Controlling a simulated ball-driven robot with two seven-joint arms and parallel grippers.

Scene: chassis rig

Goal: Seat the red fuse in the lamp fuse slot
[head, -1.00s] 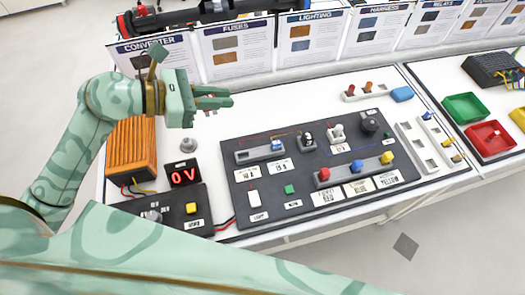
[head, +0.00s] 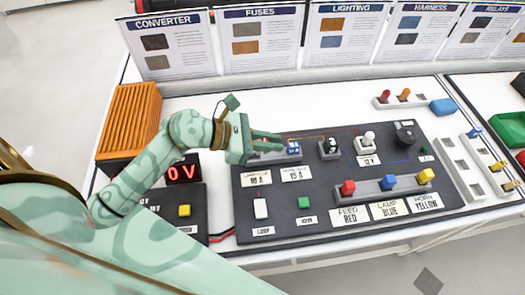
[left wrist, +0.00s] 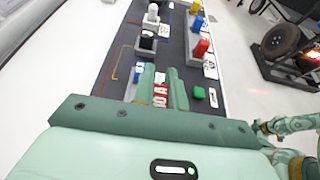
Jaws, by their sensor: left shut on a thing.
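My left gripper (head: 281,141) is shut on the red fuse (left wrist: 160,92), which shows between its fingers in the left wrist view. In the head view the gripper is over the fuse holder at the upper left of the dark panel (head: 330,212), above the 10 A label (head: 258,179). A blue fuse (head: 294,147) stands in the holder close to the fingertips, above the 15 A label (head: 296,174). The fingers largely hide the lamp fuse slot, and I cannot tell whether the red fuse touches it.
Red, blue and yellow connectors (head: 388,183) sit on a grey strip in front. The orange converter (head: 130,122) and a red display (head: 184,170) are at left.

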